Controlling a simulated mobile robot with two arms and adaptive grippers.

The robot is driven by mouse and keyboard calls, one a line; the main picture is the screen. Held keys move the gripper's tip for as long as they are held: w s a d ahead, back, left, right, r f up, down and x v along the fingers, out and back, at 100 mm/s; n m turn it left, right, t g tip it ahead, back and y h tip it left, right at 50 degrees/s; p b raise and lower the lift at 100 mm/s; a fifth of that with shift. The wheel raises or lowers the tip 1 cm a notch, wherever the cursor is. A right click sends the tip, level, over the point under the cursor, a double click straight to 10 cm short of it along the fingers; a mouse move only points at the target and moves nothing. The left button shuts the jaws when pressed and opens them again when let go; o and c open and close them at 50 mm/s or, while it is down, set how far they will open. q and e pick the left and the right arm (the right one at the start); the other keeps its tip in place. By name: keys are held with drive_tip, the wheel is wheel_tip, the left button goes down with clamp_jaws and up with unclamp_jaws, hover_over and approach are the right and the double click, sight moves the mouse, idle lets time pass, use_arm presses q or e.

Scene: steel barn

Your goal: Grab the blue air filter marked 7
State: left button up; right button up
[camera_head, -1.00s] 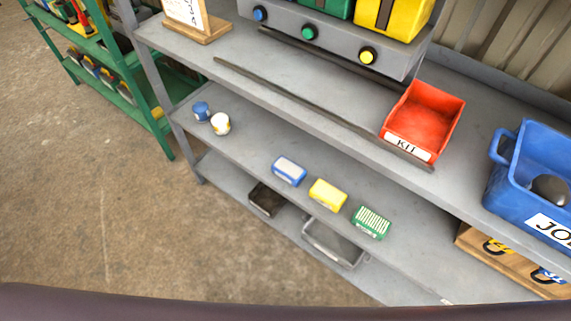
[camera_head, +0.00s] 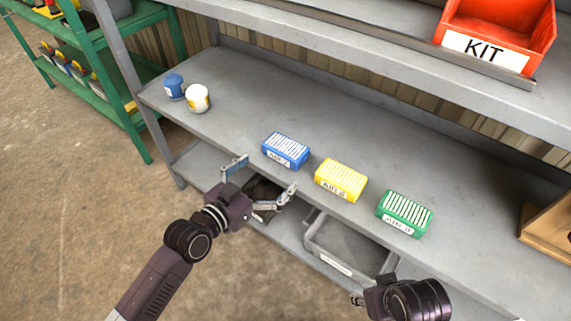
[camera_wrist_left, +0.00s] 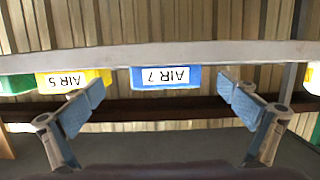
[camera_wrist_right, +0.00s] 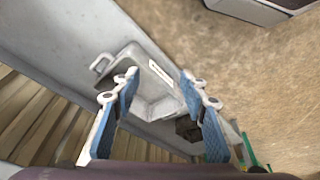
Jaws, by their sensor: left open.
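The blue air filter (camera_head: 286,150) lies on the grey middle shelf near its front edge, left of a yellow one. Its white label reads AIR 7, upside down in the left wrist view (camera_wrist_left: 166,77). My left gripper (camera_head: 263,178) is open and empty, just in front of the shelf edge and the blue filter. In the left wrist view the filter shows ahead between its spread fingers (camera_wrist_left: 160,98), not touched. My right gripper shows in part at the bottom of the head view; the right wrist view shows its fingers (camera_wrist_right: 159,75) apart and empty.
A yellow filter (camera_head: 341,180) and a green filter (camera_head: 405,213) lie to the right on the shelf (camera_head: 230,105). Blue and white cans (camera_head: 197,98) stand left. A grey tray (camera_head: 345,262) sits below.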

sight(279, 157)
use_arm(q)
drive_tip(key=shift+w+d+r+t, duration=0.3)
drive_tip(key=shift+w+d+r, duration=0.15)
drive_tip(key=shift+w+r, duration=0.3)
drive_tip(key=b+x, duration=0.1)
drive_tip(key=x, duration=0.2)
drive_tip(key=shift+w+a, duration=0.1)
drive_tip(key=shift+b+x, duration=0.45)
drive_tip(key=shift+x, duration=1.55)
drive_tip(key=shift+a, duration=0.15)
use_arm(e)
drive_tip(key=shift+v, duration=1)
use_arm(q)
drive_tip(key=shift+c, duration=0.4)
use_arm(e)
drive_tip(key=shift+s+d, duration=0.1)
use_arm(q)
drive_tip(key=c, duration=1)
drive_tip(key=shift+c, duration=0.5)
drive_tip(key=shift+r, duration=0.15)
